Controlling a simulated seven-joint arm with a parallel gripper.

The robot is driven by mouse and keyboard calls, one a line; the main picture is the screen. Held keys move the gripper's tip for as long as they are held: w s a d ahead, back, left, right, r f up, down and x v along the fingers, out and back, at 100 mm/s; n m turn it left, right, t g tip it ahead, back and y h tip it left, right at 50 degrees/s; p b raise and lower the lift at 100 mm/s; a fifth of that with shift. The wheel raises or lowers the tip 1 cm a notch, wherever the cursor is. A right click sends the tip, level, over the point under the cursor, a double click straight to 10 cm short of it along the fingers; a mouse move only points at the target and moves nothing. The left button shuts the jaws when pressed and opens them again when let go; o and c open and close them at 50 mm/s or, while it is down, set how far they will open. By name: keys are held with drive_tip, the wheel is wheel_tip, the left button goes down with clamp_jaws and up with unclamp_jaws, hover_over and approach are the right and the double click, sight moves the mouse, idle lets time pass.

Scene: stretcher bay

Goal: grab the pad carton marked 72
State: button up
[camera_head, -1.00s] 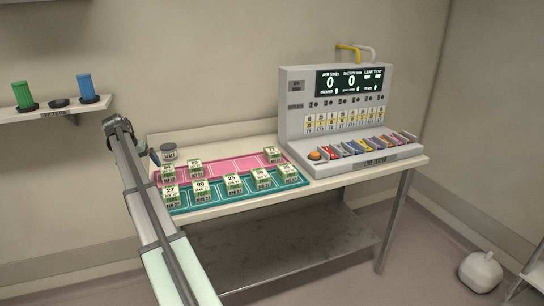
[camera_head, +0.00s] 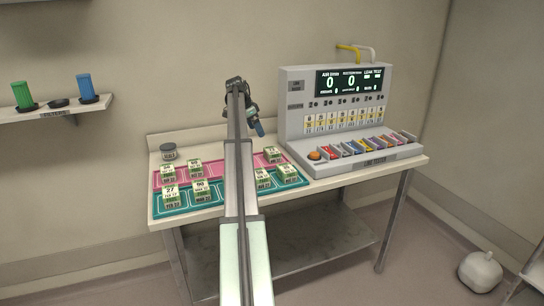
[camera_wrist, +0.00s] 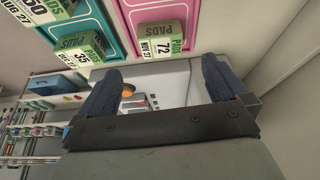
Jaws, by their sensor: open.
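The pad carton marked 72 (camera_wrist: 163,45) is a green and white box on the pink mat (camera_wrist: 124,8). It shows near the top middle of the wrist view, beyond my fingers. In the head view the carton (camera_head: 273,154) sits at the right end of the pink mat (camera_head: 205,177), its number too small to read. My gripper (camera_wrist: 158,85) is open, its two dark blue fingers apart with nothing held between them. In the head view my gripper (camera_head: 258,129) hangs above the back of the table, a little left of and above the carton.
A carton marked 35 (camera_wrist: 76,50) lies on the teal mat (camera_wrist: 107,38) beside the pink one. More cartons, such as one marked 27 (camera_head: 171,195), stand to the left. A grey test console (camera_head: 295,110) stands close to the right.

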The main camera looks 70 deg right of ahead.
sight(271, 150)
drive_tip(key=shift+m, duration=0.4)
drive_tip(key=x, duration=1)
drive_tip(key=shift+s+d, duration=0.35)
drive_tip(key=shift+s, duration=0.1)
drive_tip(key=shift+s+d+x, duration=0.1)
drive_tip(key=shift+x, duration=1.25)
drive_tip(key=shift+s+d+x, duration=0.1)
drive_tip(key=shift+d+x, duration=0.05)
drive_tip(key=shift+x, duration=1.15)
drive_tip(key=shift+r, duration=0.1)
drive_tip(key=shift+c, duration=0.3)
drive_tip(key=c, duration=0.7)
